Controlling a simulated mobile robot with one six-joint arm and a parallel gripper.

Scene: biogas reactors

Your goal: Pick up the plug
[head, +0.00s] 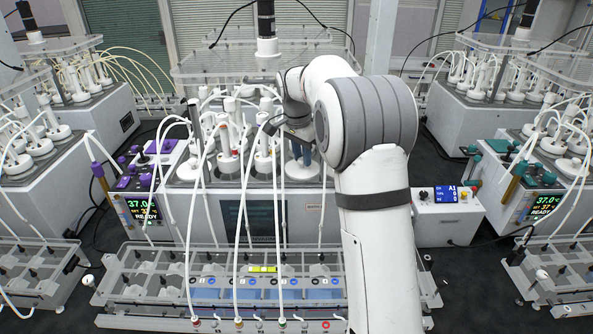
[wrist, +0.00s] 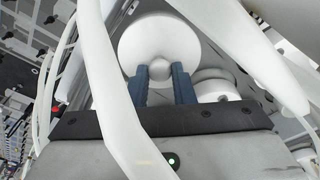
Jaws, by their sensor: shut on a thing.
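In the wrist view, the two blue fingers of my gripper (wrist: 163,82) are closed around the small rounded knob of a white plug (wrist: 160,36) with a wide round disc. In the head view, my gripper (head: 301,154) points down among the white stoppers and tubes on top of the middle reactor. I cannot tell whether the plug is still seated or raised. A thick white tube crosses in front of my gripper in the wrist view.
The middle reactor (head: 250,205) carries several white stoppers and looping tubes (head: 190,225) close around my gripper. A clear rack (head: 160,275) stands in front. More reactors (head: 70,180) stand left and right. A control box (head: 447,222) with a blue screen stands right of my arm.

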